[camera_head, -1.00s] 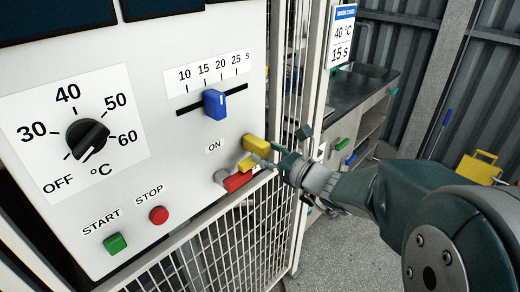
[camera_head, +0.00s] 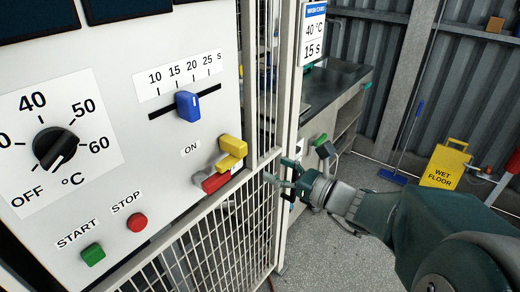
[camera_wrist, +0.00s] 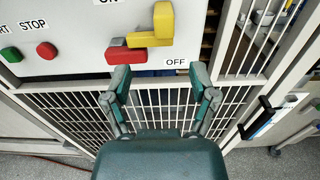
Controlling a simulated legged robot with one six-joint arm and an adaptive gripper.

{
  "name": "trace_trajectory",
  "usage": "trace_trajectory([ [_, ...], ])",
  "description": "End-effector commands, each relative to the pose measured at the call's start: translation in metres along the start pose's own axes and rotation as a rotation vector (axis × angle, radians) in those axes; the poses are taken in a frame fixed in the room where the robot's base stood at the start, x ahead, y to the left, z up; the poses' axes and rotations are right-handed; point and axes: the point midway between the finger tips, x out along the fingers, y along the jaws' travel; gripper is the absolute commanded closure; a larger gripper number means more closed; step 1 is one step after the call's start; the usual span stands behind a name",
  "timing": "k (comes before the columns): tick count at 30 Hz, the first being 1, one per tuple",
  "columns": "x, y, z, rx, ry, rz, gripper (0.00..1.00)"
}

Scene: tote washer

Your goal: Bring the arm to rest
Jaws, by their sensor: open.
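My gripper (camera_head: 284,174) is open and empty in front of the mesh fence, just right of the control panel's lower right corner. In the wrist view my gripper (camera_wrist: 161,84) has its two fingers apart, below the red and yellow switch. The switch has a yellow handle (camera_head: 231,150) beside the ON label and a red part (camera_head: 215,181) below it; the yellow handle also shows in the wrist view (camera_wrist: 163,20). The fingers look apart from the switch. My arm reaches in from the lower right.
The panel (camera_head: 140,130) carries a black temperature dial (camera_head: 54,148), a blue slider (camera_head: 187,106), a green START button (camera_head: 93,254) and a red STOP button (camera_head: 136,222). A mesh fence (camera_head: 220,235) runs below it. A yellow wet floor sign (camera_head: 443,165) stands behind on open floor.

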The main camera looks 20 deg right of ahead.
Motion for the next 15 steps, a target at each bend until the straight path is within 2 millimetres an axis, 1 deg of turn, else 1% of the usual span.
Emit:
trace_trajectory([
  [3,0.001,0.002,0.0,-0.009,0.006,0.008,0.26],
  [5,0.003,0.01,-0.001,-0.041,0.026,0.037,0.26],
  [8,0.006,0.039,-0.006,-0.168,0.102,0.142,0.26],
  [10,0.005,0.065,-0.014,-0.305,0.175,0.247,0.26],
  [12,0.001,0.089,-0.022,-0.455,0.247,0.356,0.26],
  [15,-0.01,0.116,-0.035,-0.677,0.338,0.506,0.26],
])
